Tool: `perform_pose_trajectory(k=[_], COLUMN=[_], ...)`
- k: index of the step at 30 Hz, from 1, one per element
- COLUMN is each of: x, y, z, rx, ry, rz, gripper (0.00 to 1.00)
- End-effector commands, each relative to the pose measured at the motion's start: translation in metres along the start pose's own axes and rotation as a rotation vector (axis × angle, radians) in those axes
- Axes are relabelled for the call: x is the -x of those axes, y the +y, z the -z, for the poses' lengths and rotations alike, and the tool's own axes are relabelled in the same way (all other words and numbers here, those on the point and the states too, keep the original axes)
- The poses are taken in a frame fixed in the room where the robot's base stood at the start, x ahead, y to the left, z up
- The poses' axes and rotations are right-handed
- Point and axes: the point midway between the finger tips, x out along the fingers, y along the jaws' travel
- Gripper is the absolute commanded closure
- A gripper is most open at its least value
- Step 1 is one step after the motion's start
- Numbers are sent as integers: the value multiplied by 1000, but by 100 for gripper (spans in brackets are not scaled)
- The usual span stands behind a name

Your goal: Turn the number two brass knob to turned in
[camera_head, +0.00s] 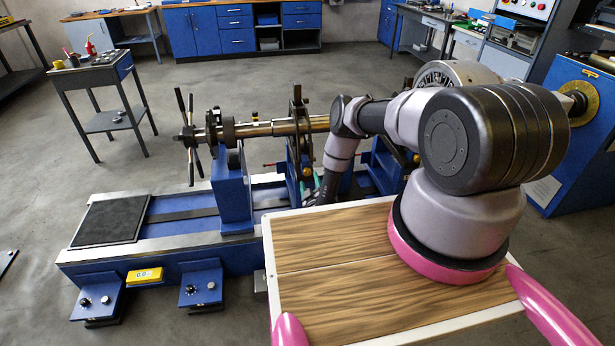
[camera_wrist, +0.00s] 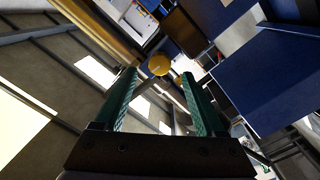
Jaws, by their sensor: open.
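A round brass knob (camera_wrist: 159,65) shows in the wrist view, straight ahead between the fingertips. My gripper (camera_wrist: 158,76) is open, with one green finger on each side of the knob's outline. Nothing is held, and I cannot tell how far the knob lies beyond the tips. In the head view, my gripper's green fingers (camera_head: 318,184) show only in part, low beside the blue ring-shaped support. A small brass knob (camera_head: 307,171) shows on that support, close to the fingers. I cannot read a number on any knob, nor its turned state.
A long steel rotor shaft (camera_head: 270,129) lies across the blue supports, with a dark spoked handwheel (camera_head: 187,137) at its left end. The blue machine bed (camera_head: 180,228) runs below. Another brass-coloured piece (camera_head: 255,117) sits by the left support. A tool trolley (camera_head: 92,80) stands behind, on open floor.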

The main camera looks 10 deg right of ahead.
Motion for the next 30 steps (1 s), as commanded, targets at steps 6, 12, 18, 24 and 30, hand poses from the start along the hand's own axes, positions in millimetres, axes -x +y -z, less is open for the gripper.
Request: perform_pose_trajectory(k=[6, 12, 18, 24, 30], x=[-32, -42, -42, -42, -42], y=[0, 0, 0, 0, 0], z=[0, 0, 0, 0, 0], rx=[1, 1, 0, 1, 5], ry=[1, 0, -1, -1, -1], rz=[0, 1, 1, 1, 1], gripper=[28, 28, 28, 93, 100])
